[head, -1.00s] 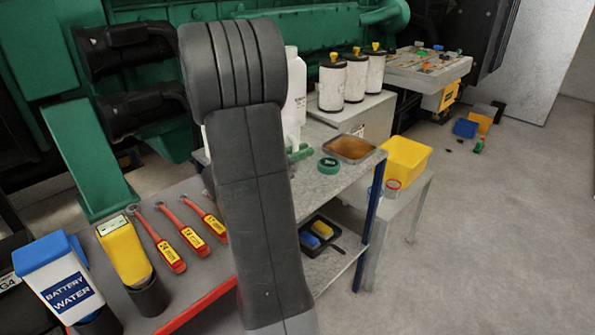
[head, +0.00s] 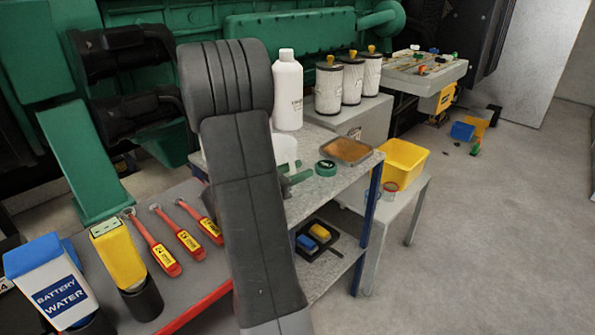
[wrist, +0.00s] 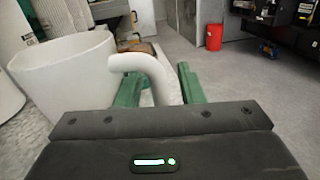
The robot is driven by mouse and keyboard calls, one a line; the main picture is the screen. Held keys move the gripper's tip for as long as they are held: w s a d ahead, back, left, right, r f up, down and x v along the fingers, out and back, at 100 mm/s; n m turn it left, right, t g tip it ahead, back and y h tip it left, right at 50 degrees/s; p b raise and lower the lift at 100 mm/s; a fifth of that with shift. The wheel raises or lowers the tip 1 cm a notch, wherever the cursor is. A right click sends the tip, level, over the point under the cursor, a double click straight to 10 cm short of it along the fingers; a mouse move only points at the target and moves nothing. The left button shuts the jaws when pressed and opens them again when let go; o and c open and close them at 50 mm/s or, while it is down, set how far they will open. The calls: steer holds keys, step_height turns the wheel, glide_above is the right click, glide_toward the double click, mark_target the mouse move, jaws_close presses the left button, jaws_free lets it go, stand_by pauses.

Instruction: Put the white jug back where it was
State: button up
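The white jug (wrist: 62,78) fills the left of the wrist view, upright, with its curved handle (wrist: 150,68) reaching toward my gripper. In the head view a little of the jug (head: 285,150) shows past my arm, on the grey bench top. My gripper (wrist: 160,88) has green fingers, standing apart with the handle between them. The handle's lower part is close to the right finger, and a gap shows beside the left one. Contact is hard to judge. In the head view my arm hides most of the gripper; a green fingertip (head: 297,178) shows.
A white bottle (head: 287,92) stands behind the jug. A green tape ring (head: 325,168) and a metal tray (head: 346,150) lie to the right. Several filters (head: 328,86) stand on a grey box. A yellow bin (head: 404,164) is further right.

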steer(key=shift+r, duration=0.1)
steer(key=shift+a+r, duration=0.1)
steer(key=v, duration=1.2)
steer(key=shift+p, duration=0.3)
stand_by(0.4)
